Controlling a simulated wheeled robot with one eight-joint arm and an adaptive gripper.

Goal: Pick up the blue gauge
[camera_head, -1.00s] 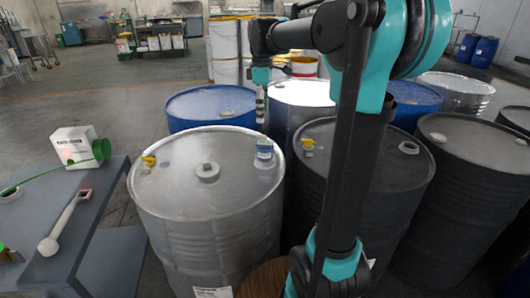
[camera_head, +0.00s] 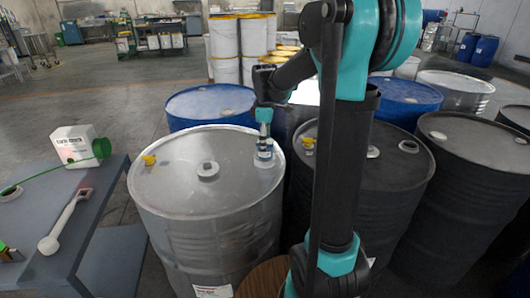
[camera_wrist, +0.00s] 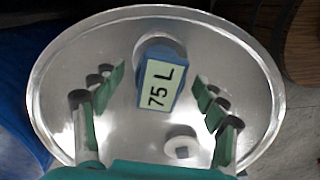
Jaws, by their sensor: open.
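The blue gauge (camera_head: 264,158) stands on the top of the silver drum (camera_head: 185,182), near its right rim. In the wrist view the gauge (camera_wrist: 166,84) shows a pale label reading "75 L". My gripper (camera_head: 263,140) points down right above the gauge and partly covers it in the head view. In the wrist view my gripper (camera_wrist: 157,92) is open, with one green-padded finger to each side of the gauge. Gaps show between the gauge and both fingers, so it is not held.
Dark drums (camera_head: 470,165) are close on the right, blue drums (camera_head: 210,103) behind. A table (camera_head: 95,205) at left holds a white jug (camera_head: 75,145) and a ladle (camera_head: 62,225).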

